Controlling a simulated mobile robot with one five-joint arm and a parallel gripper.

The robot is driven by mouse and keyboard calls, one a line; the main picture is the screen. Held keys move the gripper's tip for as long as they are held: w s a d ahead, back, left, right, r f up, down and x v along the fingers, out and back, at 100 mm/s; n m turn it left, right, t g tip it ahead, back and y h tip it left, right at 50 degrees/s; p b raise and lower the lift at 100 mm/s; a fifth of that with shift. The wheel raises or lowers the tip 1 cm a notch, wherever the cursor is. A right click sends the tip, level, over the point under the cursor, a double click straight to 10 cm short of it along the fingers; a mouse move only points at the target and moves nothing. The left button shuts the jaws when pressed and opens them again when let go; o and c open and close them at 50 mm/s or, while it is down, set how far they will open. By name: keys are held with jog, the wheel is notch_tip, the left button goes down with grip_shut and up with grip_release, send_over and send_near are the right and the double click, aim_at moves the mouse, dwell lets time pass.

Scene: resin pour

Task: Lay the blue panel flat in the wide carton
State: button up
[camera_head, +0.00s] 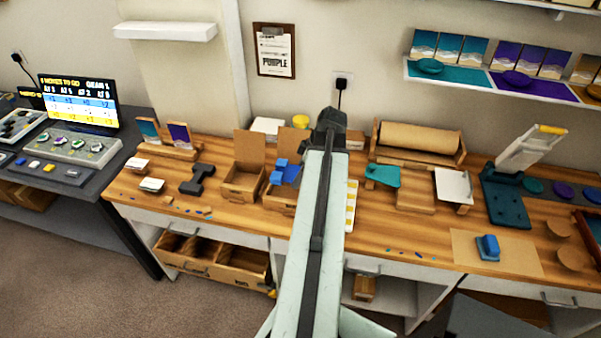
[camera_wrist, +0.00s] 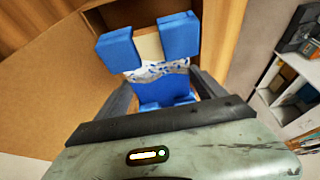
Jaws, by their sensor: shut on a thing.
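The blue panel (camera_wrist: 152,90) is held between the blue-padded fingers of my gripper (camera_wrist: 150,45) in the wrist view; it has a white band with blue flecks. In the head view, my gripper (camera_head: 280,170) and the panel (camera_head: 292,174) are over the right one of two open cardboard cartons. The panel looks tilted there, and I cannot tell whether it touches the carton. The right carton (camera_head: 275,197) is partly hidden by my arm and the panel. The left carton (camera_head: 241,185) stands beside it, lid up. I cannot tell which carton is the wide one.
A dark clamp-like tool (camera_head: 197,178) lies left of the cartons. A paper roll (camera_head: 420,138) in a wooden holder and a teal piece (camera_head: 383,174) are right of my arm. A sheet with yellow marks (camera_head: 351,205) lies close beside my arm. The bench front has small scraps.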

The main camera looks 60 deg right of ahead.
notch_tip(320, 180, down, 8)
jog(key=b, duration=0.7)
jog(key=shift+r, duration=0.1)
jog(key=shift+r, duration=0.1)
jog(key=o, duration=1.2)
jog(key=shift+o, duration=0.2)
notch_tip(320, 180, up, 8)
jog(key=p, duration=0.8)
jog(key=shift+r, duration=0.1)
